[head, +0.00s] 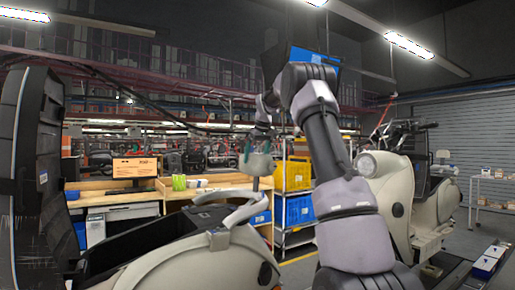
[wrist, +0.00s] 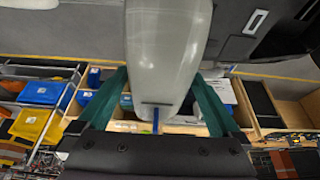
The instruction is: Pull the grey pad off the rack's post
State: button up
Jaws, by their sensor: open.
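The grey pad (head: 259,164) looks like a small pale grey piece left of the arm in the head view, with a thin upright post (head: 256,184) just below it. My gripper (head: 257,147) hangs down right over it, with a teal finger beside its top. In the wrist view the open teal fingers of my gripper (wrist: 158,85) stand on either side of a large pale grey rounded shape (wrist: 165,45), apparently the pad. It has a dark slot and a blue strip at its near end. I cannot tell whether the fingers touch it.
A pale scooter body (head: 190,262) stands in front at the lower left; another (head: 405,195) stands at the right. A wooden bench (head: 150,192) is behind. Yellow bins (head: 297,176) and blue bins (head: 299,210) fill a shelf behind my arm.

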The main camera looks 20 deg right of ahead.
jog(key=shift+x, duration=1.75)
jog(key=c, duration=1.3)
jog(key=o, duration=0.8)
jog(key=c, duration=0.7)
jog(key=shift+r, duration=0.25)
jog(key=shift+d+r, duration=0.15)
jog(key=shift+r, duration=0.85)
jog(key=shift+r, duration=0.1)
